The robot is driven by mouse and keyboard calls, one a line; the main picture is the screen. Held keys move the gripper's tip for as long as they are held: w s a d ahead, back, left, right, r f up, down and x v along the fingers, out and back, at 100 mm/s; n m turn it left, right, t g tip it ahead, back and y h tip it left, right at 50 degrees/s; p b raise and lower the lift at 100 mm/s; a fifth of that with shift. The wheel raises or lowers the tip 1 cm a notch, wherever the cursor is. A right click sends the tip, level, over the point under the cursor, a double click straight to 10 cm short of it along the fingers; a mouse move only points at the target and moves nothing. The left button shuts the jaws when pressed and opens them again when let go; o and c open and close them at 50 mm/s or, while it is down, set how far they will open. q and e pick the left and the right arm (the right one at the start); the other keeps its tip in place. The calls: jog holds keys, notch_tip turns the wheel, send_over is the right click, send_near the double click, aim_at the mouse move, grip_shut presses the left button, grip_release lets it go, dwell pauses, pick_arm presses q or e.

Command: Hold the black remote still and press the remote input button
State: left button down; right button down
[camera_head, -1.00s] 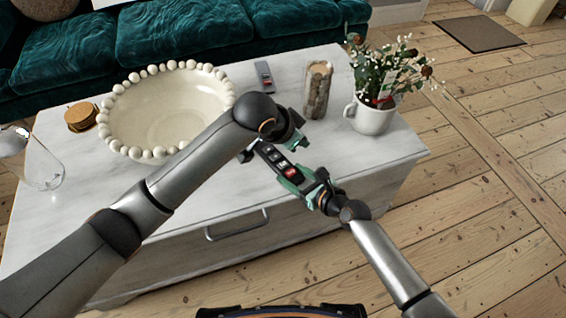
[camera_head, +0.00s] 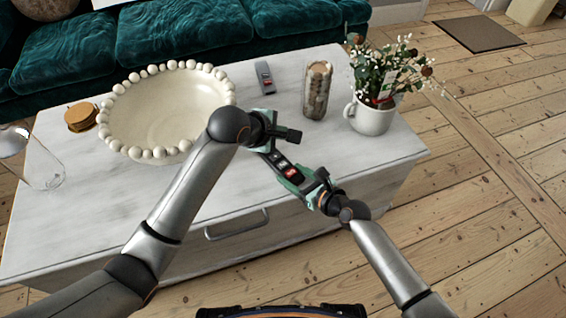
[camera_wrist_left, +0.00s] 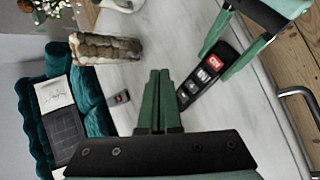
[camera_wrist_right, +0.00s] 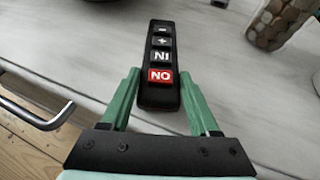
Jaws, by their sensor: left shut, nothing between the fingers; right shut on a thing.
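The black remote (camera_head: 281,164) is held above the table's front edge by my right gripper (camera_head: 292,178), shut on its near end. In the right wrist view the remote (camera_wrist_right: 160,60) points away between the green fingers. Its red ON button (camera_wrist_right: 160,76) is nearest the gripper, then the white-labelled IN button (camera_wrist_right: 161,56), then plus and minus. My left gripper (camera_wrist_left: 159,78) is shut and empty. In the left wrist view its fingertips lie just beside the remote (camera_wrist_left: 208,78); I cannot tell whether they touch. In the head view the left wrist hides the remote's far end.
A second remote (camera_head: 265,77) lies on the white table (camera_head: 200,200). A beaded bowl (camera_head: 165,110), a patterned jar (camera_head: 317,90), a flower mug (camera_head: 371,116), brown coasters (camera_head: 81,117) and a clear glass (camera_head: 35,165) stand around. A teal sofa (camera_head: 180,35) is behind.

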aim_at(279, 167)
pick_arm(q)
jog(key=n, duration=0.2)
jog(key=a+n, duration=0.1)
jog(key=n, duration=0.1)
jog(key=shift+w+a+f+n, duration=0.15)
jog(key=shift+f+n, duration=0.05)
jog(key=shift+n, duration=0.2)
jog(key=shift+f, duration=4.45)
jog(key=shift+f, duration=0.15)
jog(key=shift+f, duration=0.25)
jog(key=shift+f, duration=0.4)
jog(key=shift+r, duration=0.8)
